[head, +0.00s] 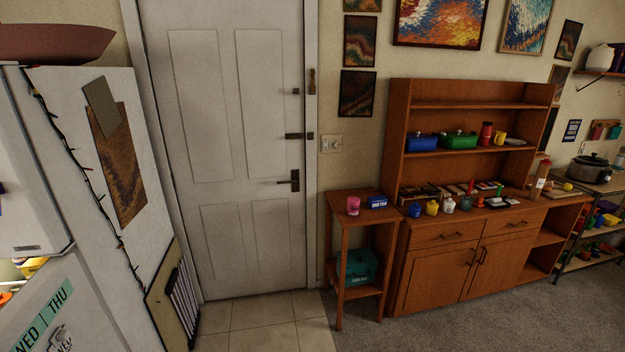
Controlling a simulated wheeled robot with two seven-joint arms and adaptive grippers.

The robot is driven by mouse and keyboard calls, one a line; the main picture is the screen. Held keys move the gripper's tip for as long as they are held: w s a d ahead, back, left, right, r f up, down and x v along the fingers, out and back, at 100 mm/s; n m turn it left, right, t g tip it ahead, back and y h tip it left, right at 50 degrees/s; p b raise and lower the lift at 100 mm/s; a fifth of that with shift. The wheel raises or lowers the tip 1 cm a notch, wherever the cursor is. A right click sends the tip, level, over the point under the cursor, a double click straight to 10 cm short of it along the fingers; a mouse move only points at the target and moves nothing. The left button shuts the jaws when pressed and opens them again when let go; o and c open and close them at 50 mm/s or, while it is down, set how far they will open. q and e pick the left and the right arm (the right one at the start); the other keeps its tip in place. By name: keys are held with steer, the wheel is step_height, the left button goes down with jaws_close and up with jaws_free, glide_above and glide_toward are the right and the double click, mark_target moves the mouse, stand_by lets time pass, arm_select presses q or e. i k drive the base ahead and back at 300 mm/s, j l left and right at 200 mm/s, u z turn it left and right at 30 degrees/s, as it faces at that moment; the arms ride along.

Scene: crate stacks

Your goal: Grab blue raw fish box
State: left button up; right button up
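A small blue box (377,203) with white lettering lies on top of the narrow wooden side table (345,203), beside a pink cup (353,206). The lettering is too small to read surely. A larger teal box (358,266) with a small light label sits on the table's lower shelf, partly behind the table legs. A blue lidded container (422,142) stands on the hutch shelf, left of a green one (458,140). I cannot tell for certain which is the raw fish box. Neither of my grippers is in view.
A wooden hutch cabinet (440,271) with small jars and other items on its counter stands right of the side table. A white door (235,150) is closed. A white fridge (85,180) stands at left. Tile (262,313) and carpet (480,325) in front are clear.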

mark_target(380, 201)
steer(key=i+u, duration=0.25)
steer(key=i, duration=0.55)
steer(key=i+j+z, duration=0.1)
steer(key=i+z, duration=0.2)
steer(key=i, duration=0.45)
steer(key=i+j+z, duration=0.2)
steer(key=i+z, duration=0.2)
steer(key=i+j+z, duration=1.15)
steer(key=j, duration=0.25)
